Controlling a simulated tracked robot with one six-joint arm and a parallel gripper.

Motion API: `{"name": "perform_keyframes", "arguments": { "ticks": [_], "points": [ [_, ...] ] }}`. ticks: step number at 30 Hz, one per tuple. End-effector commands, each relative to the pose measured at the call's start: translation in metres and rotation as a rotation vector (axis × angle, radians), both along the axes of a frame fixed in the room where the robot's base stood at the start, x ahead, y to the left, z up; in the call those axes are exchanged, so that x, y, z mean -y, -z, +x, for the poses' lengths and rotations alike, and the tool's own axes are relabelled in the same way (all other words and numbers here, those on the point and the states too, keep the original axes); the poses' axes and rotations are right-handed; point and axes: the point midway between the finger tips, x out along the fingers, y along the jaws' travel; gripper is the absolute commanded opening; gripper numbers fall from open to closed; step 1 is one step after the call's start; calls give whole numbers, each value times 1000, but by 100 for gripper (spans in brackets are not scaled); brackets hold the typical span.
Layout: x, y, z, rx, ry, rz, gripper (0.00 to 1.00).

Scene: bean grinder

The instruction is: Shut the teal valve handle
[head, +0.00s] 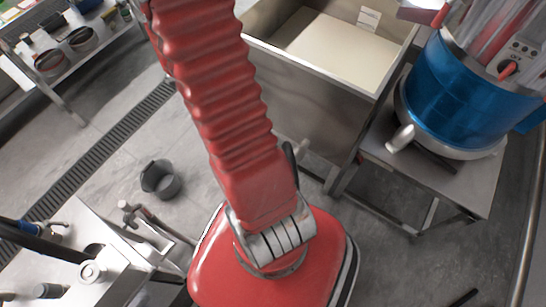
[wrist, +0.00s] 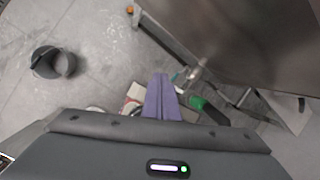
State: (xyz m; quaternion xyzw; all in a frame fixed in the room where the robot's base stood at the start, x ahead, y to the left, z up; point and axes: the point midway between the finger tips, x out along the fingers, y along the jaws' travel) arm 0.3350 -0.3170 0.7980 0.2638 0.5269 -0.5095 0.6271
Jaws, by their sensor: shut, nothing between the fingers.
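In the wrist view my gripper (wrist: 160,78) points away with its two purple fingers together and nothing between them. A small teal piece (wrist: 178,75), which looks like the valve handle, shows just right of the fingertips. It sits beside a pale metal fitting (wrist: 196,72) below the steel tank. I cannot tell whether the fingers touch the teal piece. The handle's full shape and angle are too small to make out. In the head view my red arm hides part of this area, and my gripper does not show.
A steel tank (head: 315,107) stands right of my arm. A blue drum (head: 453,95) sits on a steel stand at the right. A grey bucket (head: 161,181) stands on open floor at the left. A green object (wrist: 197,103) lies right of my fingers.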

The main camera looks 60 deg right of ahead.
Motion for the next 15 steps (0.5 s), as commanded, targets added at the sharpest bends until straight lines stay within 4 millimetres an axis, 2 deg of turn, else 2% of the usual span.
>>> {"name": "perform_keyframes", "arguments": {
  "ticks": [1, 3, 15],
  "points": [
    [-7, -16, 8, 43, 53, -16, 0],
    [-16, -34, 14, 99, 140, -28, 0],
    [-85, -128, 34, 424, 625, -13, 0]
  ]
}}
